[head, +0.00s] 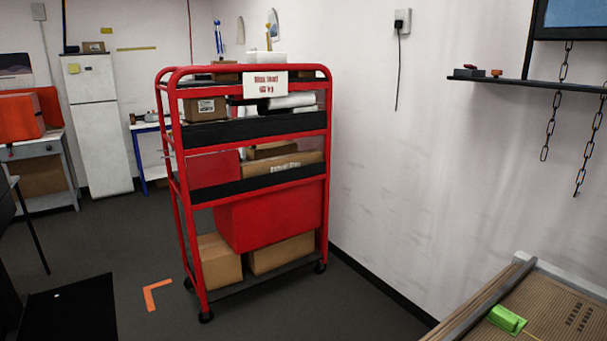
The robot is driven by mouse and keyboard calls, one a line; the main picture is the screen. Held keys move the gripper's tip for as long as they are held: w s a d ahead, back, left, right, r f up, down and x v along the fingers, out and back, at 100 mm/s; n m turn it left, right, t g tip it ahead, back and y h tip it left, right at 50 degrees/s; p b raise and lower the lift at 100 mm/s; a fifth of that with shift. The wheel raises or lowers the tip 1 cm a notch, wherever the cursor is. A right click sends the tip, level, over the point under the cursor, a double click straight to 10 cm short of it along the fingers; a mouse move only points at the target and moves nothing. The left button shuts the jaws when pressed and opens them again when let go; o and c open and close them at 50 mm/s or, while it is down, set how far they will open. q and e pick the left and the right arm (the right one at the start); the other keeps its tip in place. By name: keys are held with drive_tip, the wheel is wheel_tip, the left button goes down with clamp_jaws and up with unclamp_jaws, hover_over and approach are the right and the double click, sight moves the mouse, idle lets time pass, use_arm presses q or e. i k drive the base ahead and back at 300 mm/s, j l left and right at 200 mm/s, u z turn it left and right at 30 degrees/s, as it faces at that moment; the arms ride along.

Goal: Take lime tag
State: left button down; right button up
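A bright lime-green tag (507,319) lies at the bottom right of the head view. It looks like a small thick block with a dark mark on its upper side, and a thin yellowish line runs from it toward the bottom edge. It rests on a brown ribbed surface (560,290) with a grey raised rim, which is cut off by the picture's edges. Neither of my grippers shows in the head view.
A red wheeled cart (326,150) loaded with boxes stands in the middle. A wall shelf (540,84) with hanging chains (549,130) is above the ribbed surface. A white fridge (100,130) stands at the back left. Grey floor (260,318) is open before the cart.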

sight(503, 317)
drive_tip(key=i+j+u, duration=0.55)
drive_tip(key=i, duration=0.3)
drive_tip(key=i+u, duration=0.3)
drive_tip(key=i, duration=0.15)
drive_tip(key=i+z, duration=0.3)
drive_tip(key=z, duration=0.15)
drive_tip(key=i+z, duration=0.25)
drive_tip(key=z, duration=0.15)
drive_tip(key=i+j+z, duration=0.1)
drive_tip(key=i+z, duration=0.2)
drive_tip(key=z, duration=0.15)
drive_tip(key=i+j+z, duration=0.2)
drive_tip(key=z, duration=0.2)
drive_tip(key=i+z, duration=0.15)
drive_tip(key=z, duration=0.3)
drive_tip(key=i+j+z, duration=0.1)
drive_tip(key=z, duration=0.35)
drive_tip(key=i+j+z, duration=0.15)
drive_tip(key=z, duration=0.35)
drive_tip(key=i+j+z, duration=0.2)
drive_tip(key=z, duration=0.25)
drive_tip(key=i+j+z, duration=0.2)
drive_tip(key=z, duration=0.25)
drive_tip(key=i+j+z, duration=0.15)
drive_tip(key=j+z, duration=0.3)
drive_tip(key=i+j+z, duration=0.15)
drive_tip(key=j+z, duration=0.15)
drive_tip(key=z, duration=0.15)
drive_tip(key=j+z, duration=0.85)
drive_tip(key=j, duration=0.65)
